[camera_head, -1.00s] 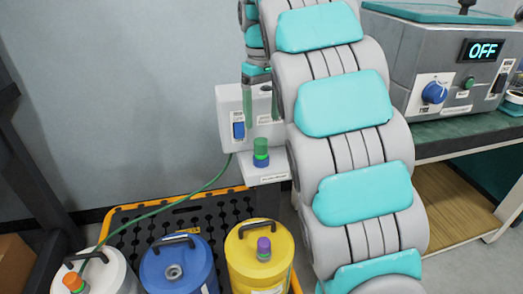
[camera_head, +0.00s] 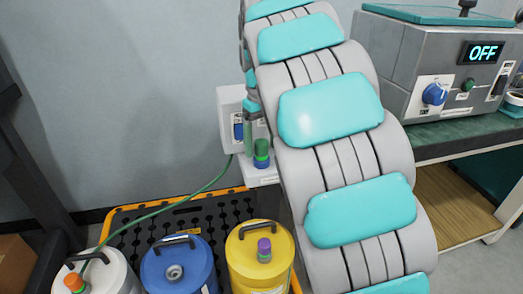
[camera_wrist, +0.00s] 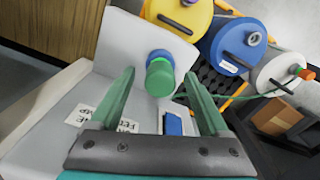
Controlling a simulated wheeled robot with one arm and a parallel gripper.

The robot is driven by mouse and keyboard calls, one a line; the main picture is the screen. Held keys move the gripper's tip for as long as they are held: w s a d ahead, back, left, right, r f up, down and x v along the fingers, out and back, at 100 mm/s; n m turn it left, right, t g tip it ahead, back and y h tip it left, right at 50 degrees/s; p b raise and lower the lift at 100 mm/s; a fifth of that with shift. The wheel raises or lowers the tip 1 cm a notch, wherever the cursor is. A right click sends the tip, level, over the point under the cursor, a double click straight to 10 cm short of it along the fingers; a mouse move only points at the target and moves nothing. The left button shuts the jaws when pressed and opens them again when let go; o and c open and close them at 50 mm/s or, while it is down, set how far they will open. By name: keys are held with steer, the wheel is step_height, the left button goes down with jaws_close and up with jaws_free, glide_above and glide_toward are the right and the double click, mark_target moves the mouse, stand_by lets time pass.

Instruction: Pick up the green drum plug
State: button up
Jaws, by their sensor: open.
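The green drum plug (camera_head: 261,147) stands upright on the small shelf of a white wall-side box; it has a blue band below its green top. In the wrist view the plug (camera_wrist: 159,80) shows between my two fingers, with gaps on both sides. My gripper (camera_wrist: 159,73) is open and empty. In the head view my gripper (camera_head: 255,125) is just above and around the plug's top, partly hidden by my arm. I cannot tell how far down the fingers reach beside the plug.
The white box (camera_head: 230,100) has a blue switch and stands close behind the plug. White (camera_head: 112,275), blue (camera_head: 160,262) and yellow (camera_head: 243,262) drums stand on a black and yellow pallet (camera_head: 122,218). A bench (camera_head: 450,137) with a machine reading OFF stands right.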

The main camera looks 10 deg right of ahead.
steer(key=shift+c, duration=0.3)
jaws_close()
stand_by(0.4)
